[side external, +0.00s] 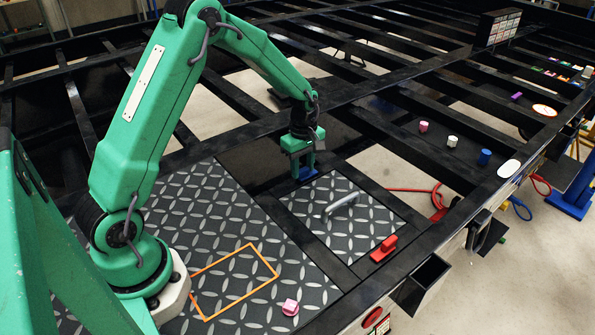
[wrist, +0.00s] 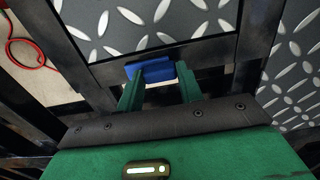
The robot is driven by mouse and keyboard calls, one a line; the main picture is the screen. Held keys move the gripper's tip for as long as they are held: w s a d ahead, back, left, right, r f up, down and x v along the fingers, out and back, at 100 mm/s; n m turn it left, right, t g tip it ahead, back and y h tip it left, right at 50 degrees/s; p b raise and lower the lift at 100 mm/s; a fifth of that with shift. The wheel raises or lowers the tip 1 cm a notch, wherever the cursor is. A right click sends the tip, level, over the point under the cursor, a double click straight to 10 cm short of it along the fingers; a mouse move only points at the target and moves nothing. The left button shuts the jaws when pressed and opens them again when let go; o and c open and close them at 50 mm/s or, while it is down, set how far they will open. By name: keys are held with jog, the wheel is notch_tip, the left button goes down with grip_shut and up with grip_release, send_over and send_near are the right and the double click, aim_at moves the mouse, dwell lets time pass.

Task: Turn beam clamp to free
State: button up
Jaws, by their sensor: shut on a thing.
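A small blue block (side external: 307,174), which I take to be the beam clamp, sits at the dark frame beam by the far corner of the smaller diamond-plate panel (side external: 310,205). My gripper (side external: 302,167) reaches down over it from above. In the wrist view the blue block (wrist: 160,69) lies across the beam edge at the panel, and the green fingertips of my gripper (wrist: 161,80) are shut on it. The fingers partly hide it. A red block of similar kind (side external: 384,248) sits on the beam at the panel's near right corner.
The panel carries a grey handle (side external: 341,205). A larger plate (side external: 215,225) with an orange outline (side external: 235,282) and a pink piece (side external: 290,307) lies nearer. Open gaps show between the beams.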

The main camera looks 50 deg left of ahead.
aim_at(303, 169)
jog(key=shift+r, duration=0.1)
dwell(0.3)
jog(key=o, duration=1)
jog(key=shift+r, duration=3.85)
